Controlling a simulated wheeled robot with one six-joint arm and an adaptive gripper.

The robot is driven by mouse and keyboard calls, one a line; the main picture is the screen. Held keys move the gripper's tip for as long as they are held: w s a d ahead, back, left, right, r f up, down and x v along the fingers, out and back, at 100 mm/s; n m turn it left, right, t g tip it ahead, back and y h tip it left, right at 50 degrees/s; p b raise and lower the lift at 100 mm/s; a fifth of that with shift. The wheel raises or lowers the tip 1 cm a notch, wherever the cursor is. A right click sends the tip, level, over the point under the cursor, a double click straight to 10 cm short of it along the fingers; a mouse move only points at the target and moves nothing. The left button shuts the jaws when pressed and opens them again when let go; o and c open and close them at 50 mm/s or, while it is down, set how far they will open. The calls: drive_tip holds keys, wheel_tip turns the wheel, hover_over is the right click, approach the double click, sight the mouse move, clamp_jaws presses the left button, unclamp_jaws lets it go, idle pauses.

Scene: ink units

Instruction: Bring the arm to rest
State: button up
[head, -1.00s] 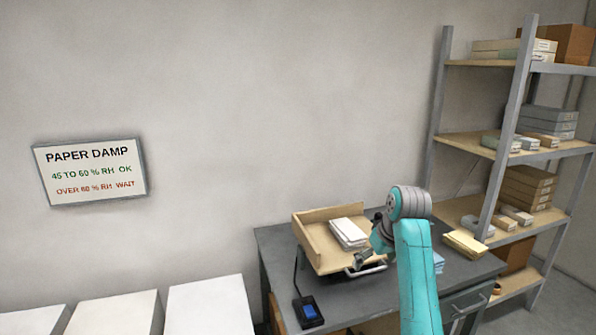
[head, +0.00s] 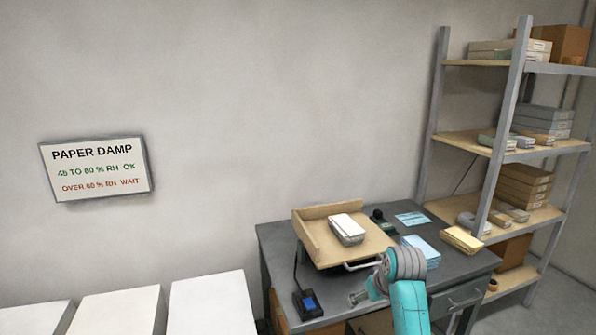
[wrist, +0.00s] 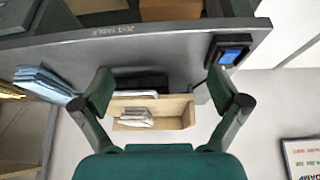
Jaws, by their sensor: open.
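My arm is bent over the front of the grey table (head: 280,258) in the head view. My gripper (head: 358,297) is near the table's front edge, in front of the wooden tray (head: 312,237). In the wrist view my gripper (wrist: 161,88) has its two fingers wide apart with nothing held between them. Beyond the fingers, that view shows the tray (wrist: 187,112) with a pale stack of paper (wrist: 137,117) in it. The same stack (head: 346,228) lies in the tray in the head view.
A small meter with a blue screen (head: 308,303) is at the table's front left. Blue-white paper (head: 421,252) and a yellowish stack (head: 461,239) lie to the right. Shelving (head: 508,150) stands at the right. White blocks (head: 212,303) are at the lower left.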

drive_tip(key=s+f+m+t, duration=0.2)
drive_tip(key=s+f+t, duration=0.1)
drive_tip(key=s+f, duration=1.65)
drive_tip(key=s+f+t+h, duration=0.15)
drive_tip(key=s+f, duration=0.25)
drive_tip(key=s, duration=0.6)
drive_tip(key=s+r+t, duration=0.1)
drive_tip(key=s+r, duration=0.2)
drive_tip(key=s, duration=0.6)
drive_tip(key=s+r+t, duration=0.2)
drive_tip(key=s, duration=0.7)
drive_tip(key=s+r+m+t, duration=0.1)
drive_tip(key=s+r+t, duration=0.1)
drive_tip(key=s+r, duration=1.1)
drive_tip(key=shift+a+r, duration=0.45)
drive_tip(key=shift+r, duration=0.1)
